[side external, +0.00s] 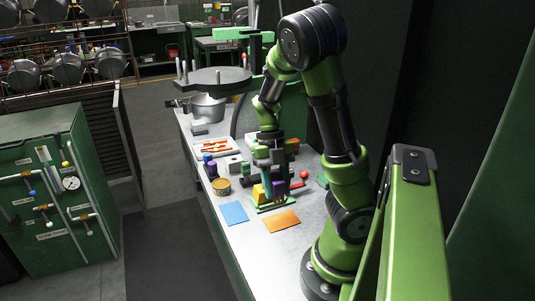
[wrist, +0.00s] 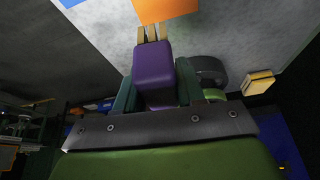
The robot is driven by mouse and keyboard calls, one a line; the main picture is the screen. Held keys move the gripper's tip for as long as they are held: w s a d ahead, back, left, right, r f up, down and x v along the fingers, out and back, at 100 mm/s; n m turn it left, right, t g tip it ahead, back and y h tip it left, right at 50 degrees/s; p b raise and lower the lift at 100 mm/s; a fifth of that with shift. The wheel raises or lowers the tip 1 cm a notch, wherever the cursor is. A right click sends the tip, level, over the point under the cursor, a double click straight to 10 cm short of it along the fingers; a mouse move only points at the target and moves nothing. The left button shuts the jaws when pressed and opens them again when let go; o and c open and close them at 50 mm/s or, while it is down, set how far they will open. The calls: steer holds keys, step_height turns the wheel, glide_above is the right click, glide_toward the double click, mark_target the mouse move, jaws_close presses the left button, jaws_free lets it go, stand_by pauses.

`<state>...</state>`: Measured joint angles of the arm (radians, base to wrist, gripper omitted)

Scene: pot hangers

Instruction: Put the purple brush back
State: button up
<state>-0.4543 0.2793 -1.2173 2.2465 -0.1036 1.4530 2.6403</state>
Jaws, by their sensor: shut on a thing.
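The purple brush (wrist: 153,70) shows in the wrist view as a purple block with tan bristles (wrist: 151,33) at its far end. My gripper (wrist: 152,88) is shut on it, with a dark green finger on each side. In the side external view my gripper (side external: 270,160) points down over the table. Just below it, a small purple part (side external: 279,188) shows beside a yellow block (side external: 259,193), above a green base (side external: 272,206). I cannot tell from this view whether the brush touches the base.
A blue sheet (side external: 233,213) and an orange sheet (side external: 281,220) lie flat in front on the grey table. A yellow tin (side external: 221,186), small blocks and a tray (side external: 214,147) lie to the left and behind. A metal pot (side external: 207,108) stands at the back.

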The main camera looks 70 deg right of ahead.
steer(key=shift+n+h, duration=0.3)
steer(key=shift+n, duration=0.3)
steer(key=f, duration=0.3)
steer(key=s+f, duration=0.1)
steer(key=shift+s+d+f, duration=0.1)
steer(key=shift+d+f, duration=0.2)
steer(key=shift+d, duration=0.05)
steer(key=shift+f, duration=2.1)
steer(key=shift+f, duration=0.15)
steer(key=o, duration=1)
